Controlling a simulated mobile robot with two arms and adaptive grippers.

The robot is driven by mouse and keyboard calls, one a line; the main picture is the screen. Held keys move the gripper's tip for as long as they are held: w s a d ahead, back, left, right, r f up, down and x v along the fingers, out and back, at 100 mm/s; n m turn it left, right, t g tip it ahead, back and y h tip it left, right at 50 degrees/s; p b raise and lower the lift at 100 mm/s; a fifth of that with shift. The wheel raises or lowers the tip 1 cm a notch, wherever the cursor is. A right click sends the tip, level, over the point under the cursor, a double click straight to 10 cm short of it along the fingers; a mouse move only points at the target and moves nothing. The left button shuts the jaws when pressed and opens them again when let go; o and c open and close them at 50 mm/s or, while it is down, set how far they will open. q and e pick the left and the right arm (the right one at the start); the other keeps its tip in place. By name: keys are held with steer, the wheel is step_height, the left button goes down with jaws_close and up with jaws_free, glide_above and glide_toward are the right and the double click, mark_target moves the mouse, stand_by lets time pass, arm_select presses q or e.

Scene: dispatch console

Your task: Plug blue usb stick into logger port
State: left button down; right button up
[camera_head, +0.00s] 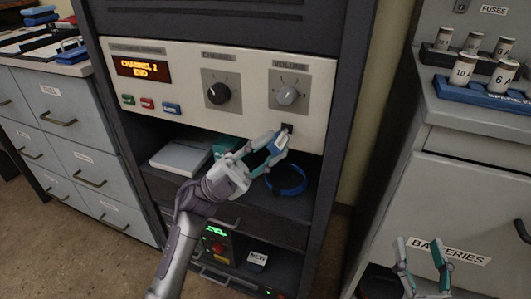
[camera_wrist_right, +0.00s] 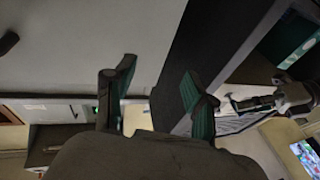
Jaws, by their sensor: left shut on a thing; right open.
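My left gripper (camera_head: 275,143) is in front of the console, just below the volume knob. It is shut on a small blue piece, the blue usb stick (camera_head: 277,146), mostly covered by the fingers. The stick's far end is at or very close to the dark logger port (camera_head: 287,128) in the cream panel; I cannot tell whether it is inside. My right gripper (camera_head: 421,262) is open and empty, low at the right in front of the batteries cabinet. Its spread fingers also show in the right wrist view (camera_wrist_right: 158,88).
A blue ring (camera_head: 287,181) and a pale box (camera_head: 181,157) lie on the shelf below the panel. The channel knob (camera_head: 217,93) and volume knob (camera_head: 287,95) stick out above. A blue fuse rack (camera_head: 480,92) stands on the right-hand cabinet.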

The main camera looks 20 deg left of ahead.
arm_select(q)
steer(key=shift+w, duration=0.8)
stand_by(3.2)
steer(key=shift+w, duration=0.2)
stand_by(0.9)
steer(key=c, duration=0.9)
jaws_free()
steer(key=shift+w, duration=0.1)
steer(key=v, duration=0.7)
steer(key=shift+a+f, duration=0.2)
steer(key=shift+a, duration=0.05)
steer(key=shift+d, duration=0.1)
